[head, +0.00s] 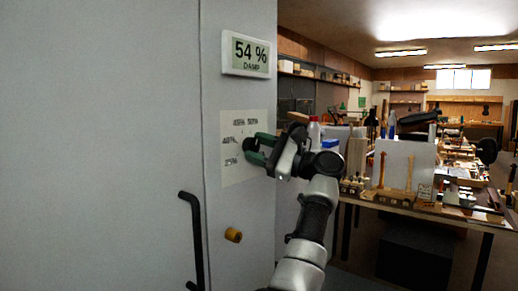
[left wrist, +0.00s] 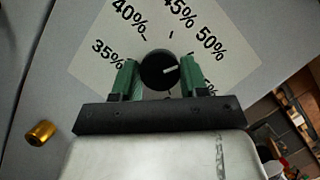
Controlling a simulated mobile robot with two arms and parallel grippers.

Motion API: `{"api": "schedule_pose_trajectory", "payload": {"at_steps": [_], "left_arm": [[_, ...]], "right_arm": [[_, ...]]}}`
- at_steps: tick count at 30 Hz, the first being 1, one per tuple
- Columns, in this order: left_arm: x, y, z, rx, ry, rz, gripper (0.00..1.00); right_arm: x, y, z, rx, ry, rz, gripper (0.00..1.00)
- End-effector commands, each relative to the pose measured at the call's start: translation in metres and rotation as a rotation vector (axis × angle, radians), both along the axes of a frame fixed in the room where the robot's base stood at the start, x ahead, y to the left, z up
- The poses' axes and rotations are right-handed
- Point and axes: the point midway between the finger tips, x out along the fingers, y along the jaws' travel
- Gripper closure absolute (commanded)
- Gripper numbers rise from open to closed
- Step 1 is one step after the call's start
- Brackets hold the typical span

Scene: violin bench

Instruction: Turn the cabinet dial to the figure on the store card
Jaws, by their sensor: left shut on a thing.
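The black round cabinet dial (head: 248,145) sits on a pale scale plate (head: 232,176) on the grey cabinet front. My left gripper (head: 256,150) is shut on the dial, its green fingers on either side of it. In the left wrist view the dial (left wrist: 156,68) shows a white pointer mark aimed right, between the 50% mark and a label partly hidden by a finger. The labels 35%, 40%, 45% and 50% show there. A display (head: 247,53) above the plate reads 54 %. I cannot make out a store card. My right gripper is out of view.
A black door handle (head: 192,240) and a brass-coloured knob (head: 233,235) stick out from the cabinet below the plate. A workbench (head: 440,211) crowded with tools stands at the right. A small printed card (head: 425,193) on it is too small to read.

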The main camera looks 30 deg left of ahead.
Motion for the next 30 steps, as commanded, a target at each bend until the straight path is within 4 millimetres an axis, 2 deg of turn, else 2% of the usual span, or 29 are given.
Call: {"api": "schedule_pose_trajectory", "payload": {"at_steps": [10, 11, 15, 24, 28, 30], "left_arm": [[0.0, 0.0, 0.0, 0.0, -0.001, -0.003, 0.8], [0.0, 0.0, 0.0, 0.0, -0.001, -0.003, 0.52], [0.0, 0.0, 0.0, -0.001, -0.002, -0.002, 0.31], [0.001, -0.002, -0.001, 0.0, -0.001, -0.001, 0.31], [0.004, -0.014, -0.004, -0.001, 0.0, -0.003, 0.31], [0.006, -0.027, -0.008, 0.0, 0.0, -0.005, 0.31]], "right_arm": [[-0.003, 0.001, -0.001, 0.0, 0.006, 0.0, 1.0], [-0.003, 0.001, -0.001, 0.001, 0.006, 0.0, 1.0], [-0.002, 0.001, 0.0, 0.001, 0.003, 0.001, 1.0], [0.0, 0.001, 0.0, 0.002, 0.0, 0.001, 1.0], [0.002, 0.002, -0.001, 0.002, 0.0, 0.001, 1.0], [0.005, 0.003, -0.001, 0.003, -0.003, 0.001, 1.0]]}}
